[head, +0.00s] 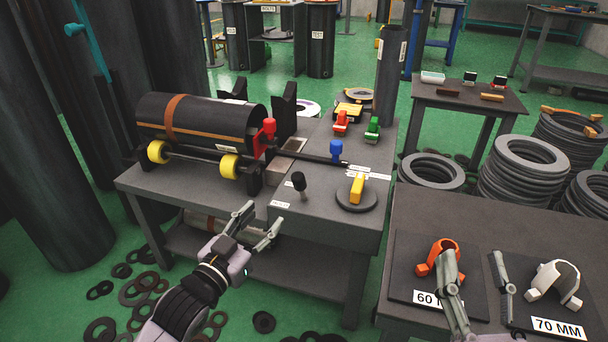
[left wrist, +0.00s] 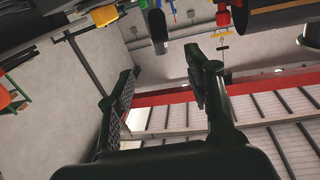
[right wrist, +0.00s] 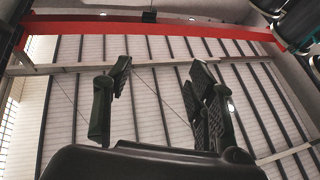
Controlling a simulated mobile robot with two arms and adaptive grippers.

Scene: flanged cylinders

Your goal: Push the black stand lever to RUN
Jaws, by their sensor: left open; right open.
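The black stand lever (head: 299,182) stands on the grey bench top near its front left edge, its rounded knob upright on a short stem. Small white labels (head: 280,204) lie beside it, too small to read. My left gripper (head: 263,217) is open and empty, in front of the bench and lower left of the lever, apart from it. In the left wrist view a dark rounded knob (left wrist: 158,28), seemingly this lever, shows beyond the open fingers. My right gripper (head: 473,260) is open and empty above the right table.
A yellow handle on a round base (head: 357,192), a blue knob (head: 336,150) and a red clamp (head: 266,134) are near the lever. A black cylinder (head: 200,122) lies on yellow rollers behind. Orange (head: 436,256) and white (head: 556,282) clamps sit on the right table.

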